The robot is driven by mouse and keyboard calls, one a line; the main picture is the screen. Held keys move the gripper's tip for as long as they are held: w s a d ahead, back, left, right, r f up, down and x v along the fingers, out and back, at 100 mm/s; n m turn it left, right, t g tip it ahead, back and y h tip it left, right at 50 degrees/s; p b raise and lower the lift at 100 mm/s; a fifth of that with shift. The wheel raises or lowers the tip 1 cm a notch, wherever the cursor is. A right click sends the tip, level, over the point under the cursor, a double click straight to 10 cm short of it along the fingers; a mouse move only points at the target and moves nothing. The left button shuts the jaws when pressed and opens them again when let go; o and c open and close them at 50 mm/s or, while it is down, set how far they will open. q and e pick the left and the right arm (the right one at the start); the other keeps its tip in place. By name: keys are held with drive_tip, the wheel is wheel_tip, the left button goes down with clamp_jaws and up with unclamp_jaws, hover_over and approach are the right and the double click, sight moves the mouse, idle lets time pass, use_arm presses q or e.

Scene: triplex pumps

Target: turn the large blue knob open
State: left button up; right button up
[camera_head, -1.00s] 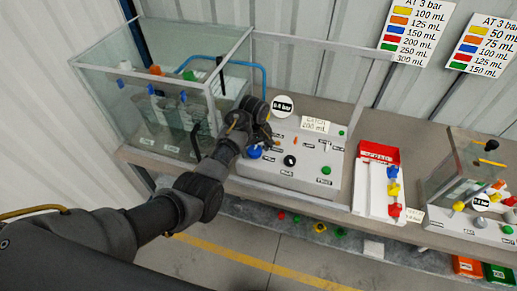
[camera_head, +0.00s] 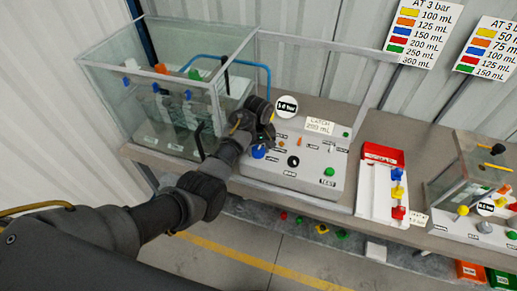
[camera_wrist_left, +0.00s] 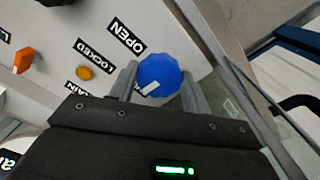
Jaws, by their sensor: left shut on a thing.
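The large blue knob (camera_wrist_left: 160,70) sits on the light grey control panel (camera_head: 315,187) and also shows in the head view (camera_head: 258,152). My left gripper (camera_wrist_left: 159,77) is shut on this knob, with one grey finger on each side of it. The white mark on the knob faces the lower left in the wrist view. The label OPEN (camera_wrist_left: 126,36) is up and left of the knob, and LOCKED (camera_wrist_left: 95,56) is farther left. In the head view my left gripper (camera_head: 264,140) is over the panel's left part and partly hides it. My right gripper is not in view.
A glass tank (camera_head: 165,100) stands left of the panel. A black knob (camera_head: 293,161) and a green button (camera_head: 330,172) are on the panel. A red-and-white tray (camera_head: 371,205) with coloured knobs lies to the right, before a second panel (camera_head: 470,232).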

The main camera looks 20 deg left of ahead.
use_arm(q)
drive_tip(key=m, duration=0.4)
drive_tip(key=shift+a, duration=0.1)
drive_tip(key=m, duration=0.8)
drive_tip(key=shift+a, duration=0.1)
drive_tip(key=shift+m, duration=1.6)
drive_tip(key=o, duration=1)
